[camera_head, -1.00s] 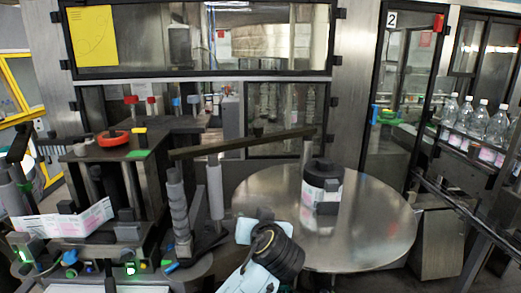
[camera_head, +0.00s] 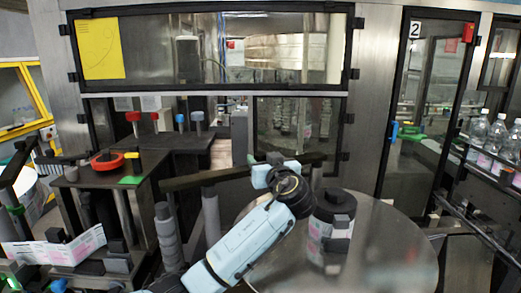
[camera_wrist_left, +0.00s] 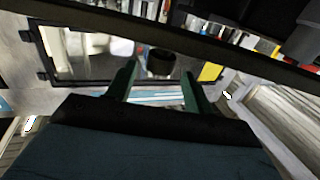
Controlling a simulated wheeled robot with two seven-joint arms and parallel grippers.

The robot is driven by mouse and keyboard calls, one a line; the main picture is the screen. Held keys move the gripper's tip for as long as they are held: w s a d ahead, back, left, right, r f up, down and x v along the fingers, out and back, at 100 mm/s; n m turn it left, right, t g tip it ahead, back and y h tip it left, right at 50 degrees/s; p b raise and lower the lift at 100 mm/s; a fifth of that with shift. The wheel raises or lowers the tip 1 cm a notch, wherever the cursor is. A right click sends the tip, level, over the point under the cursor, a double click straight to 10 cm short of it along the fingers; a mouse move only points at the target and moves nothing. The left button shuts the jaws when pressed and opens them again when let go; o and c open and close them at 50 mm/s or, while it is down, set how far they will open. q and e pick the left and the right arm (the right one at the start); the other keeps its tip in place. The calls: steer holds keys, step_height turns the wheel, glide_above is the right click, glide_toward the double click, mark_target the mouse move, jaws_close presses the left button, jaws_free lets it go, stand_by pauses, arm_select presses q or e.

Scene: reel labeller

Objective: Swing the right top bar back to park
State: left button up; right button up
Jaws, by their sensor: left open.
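The dark top bar (camera_head: 207,178) runs nearly level from the labeller's posts out to the right, its far end above the round metal table. My left gripper (camera_head: 276,170) is at the bar, near its right part, and hides a piece of it. In the left wrist view its two green fingers (camera_wrist_left: 160,78) stand apart with nothing held between them. There the bar (camera_wrist_left: 205,45) crosses the top of the picture beyond the fingers. I cannot tell whether gripper and bar touch. My right gripper is not in view.
A black-topped labelled cylinder (camera_head: 340,200) stands on the round metal table (camera_head: 390,245), just right of my left wrist. Grey posts (camera_head: 211,215) stand under the bar. The labeller's platform (camera_head: 72,177) with red and green parts is at left. Bottles (camera_head: 496,132) stand at far right.

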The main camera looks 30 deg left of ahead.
mark_target(262, 157)
arm_select(q)
steer(key=x, duration=0.2)
steer(key=shift+w+a+r+p, duration=0.1)
steer(key=shift+w+a+p, duration=0.1)
steer(key=shift+a+p, duration=0.1)
steer(key=shift+w+a, duration=0.4)
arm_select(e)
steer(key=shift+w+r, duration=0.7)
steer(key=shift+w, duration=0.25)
arm_select(q)
steer(key=shift+c, duration=0.4)
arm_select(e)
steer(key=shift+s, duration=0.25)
arm_select(q)
jaws_close()
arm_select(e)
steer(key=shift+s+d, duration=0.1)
